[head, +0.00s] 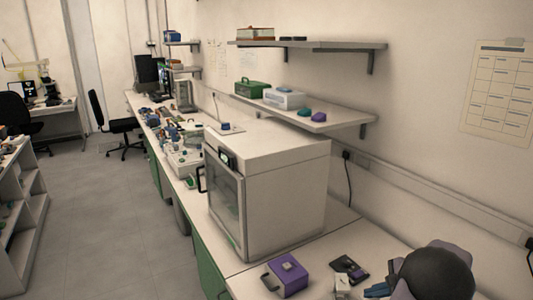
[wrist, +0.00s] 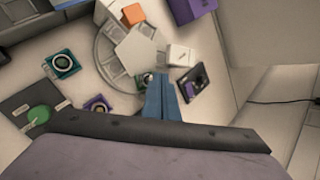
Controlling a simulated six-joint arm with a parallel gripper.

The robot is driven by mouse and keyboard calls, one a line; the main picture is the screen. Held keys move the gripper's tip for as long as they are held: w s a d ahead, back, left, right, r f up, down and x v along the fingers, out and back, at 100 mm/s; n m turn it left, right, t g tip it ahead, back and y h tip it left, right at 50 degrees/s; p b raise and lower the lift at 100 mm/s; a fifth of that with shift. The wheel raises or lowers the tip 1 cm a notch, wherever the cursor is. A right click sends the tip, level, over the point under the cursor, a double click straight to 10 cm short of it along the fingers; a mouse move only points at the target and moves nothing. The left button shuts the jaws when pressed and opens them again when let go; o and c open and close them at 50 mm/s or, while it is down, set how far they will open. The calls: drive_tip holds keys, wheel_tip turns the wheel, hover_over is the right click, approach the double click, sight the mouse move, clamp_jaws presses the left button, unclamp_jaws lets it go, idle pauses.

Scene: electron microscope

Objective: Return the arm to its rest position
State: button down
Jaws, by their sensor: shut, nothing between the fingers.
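My gripper (wrist: 160,98) shows in the wrist view as two blue fingers pressed together, shut with nothing between them. They point down over the bench top and look apart from the things below. In the head view my gripper (head: 377,290) is at the bottom right, low beside my dark rounded wrist, and is partly cut off by the frame's lower edge.
A purple box (head: 288,277) and a dark tray (head: 349,268) lie near my gripper on the bench. A white oven-like cabinet (head: 285,195) stands behind them. The wrist view shows an orange block (wrist: 133,14), a round segmented holder (wrist: 104,54) and a white box (wrist: 181,55).

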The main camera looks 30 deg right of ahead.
drive_tip(key=w+a+r+n+g+y, duration=0.1)
drive_tip(key=w+a+n, duration=0.15)
drive_tip(key=a, duration=0.55)
drive_tip(key=w+a+r+n+g, duration=0.15)
drive_tip(key=a+n, duration=0.25)
drive_tip(key=a, duration=0.4)
drive_tip(key=w+a+n+g+y, duration=0.1)
drive_tip(key=w+a+n+g, duration=0.2)
drive_tip(key=a, duration=0.5)
drive_tip(key=s+a+n+g+h, duration=0.1)
drive_tip(key=s+a+n, duration=0.4)
drive_tip(key=a+n, duration=0.2)
drive_tip(key=s+a+n+g+h+p, duration=0.1)
drive_tip(key=s+a+n, duration=0.5)
drive_tip(key=a, duration=0.6)
drive_tip(key=shift+a+f+n+h, duration=0.2)
drive_tip(key=shift+n+h, duration=0.1)
drive_tip(key=shift+n, duration=0.85)
drive_tip(key=shift+w, duration=0.1)
wheel_tip(320, 180, down, 17)
drive_tip(key=b, duration=1.6)
drive_tip(key=shift+r+b, duration=0.15)
drive_tip(key=shift+b, duration=0.25)
